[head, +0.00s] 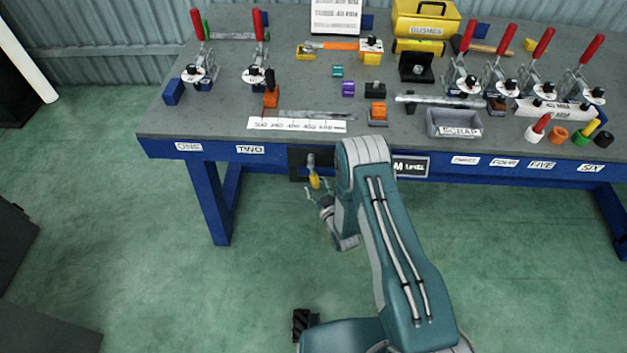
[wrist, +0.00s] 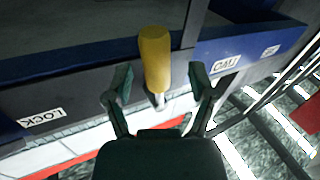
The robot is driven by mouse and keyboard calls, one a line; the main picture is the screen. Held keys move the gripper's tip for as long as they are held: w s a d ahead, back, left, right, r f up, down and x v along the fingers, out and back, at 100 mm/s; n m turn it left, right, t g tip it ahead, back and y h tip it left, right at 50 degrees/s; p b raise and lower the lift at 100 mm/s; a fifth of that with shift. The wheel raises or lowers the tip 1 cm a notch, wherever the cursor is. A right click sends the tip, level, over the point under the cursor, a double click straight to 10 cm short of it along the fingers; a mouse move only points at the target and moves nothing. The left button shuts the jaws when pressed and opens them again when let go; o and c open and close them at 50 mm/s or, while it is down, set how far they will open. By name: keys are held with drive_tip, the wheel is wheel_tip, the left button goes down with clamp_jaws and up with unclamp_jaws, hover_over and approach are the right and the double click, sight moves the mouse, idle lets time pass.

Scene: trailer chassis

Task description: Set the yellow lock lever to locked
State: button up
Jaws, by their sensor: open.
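The yellow lock lever (head: 314,182) is at the dark panel on the bench's front face, left of my arm. In the head view its yellow end points down, below a grey part. In the wrist view the lever's yellow handle (wrist: 154,60) stands out with a short metal shaft below it. My gripper (wrist: 160,85) is open, one finger on each side of the lever in the picture, with gaps on both sides. My gripper is small in the head view (head: 319,194), right by the lever. A LOCK label (wrist: 40,117) shows at the left of the wrist view.
The blue-edged bench (head: 215,130) carries red-handled clamps (head: 262,50), a yellow box (head: 425,18), a grey scrap tray (head: 453,123) and several small blocks. A bench leg (head: 210,200) stands left of my gripper. The green floor (head: 130,230) in front is mostly clear.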

drive_tip(key=shift+x, duration=1.3)
drive_tip(key=shift+w+d, duration=0.1)
clamp_jaws()
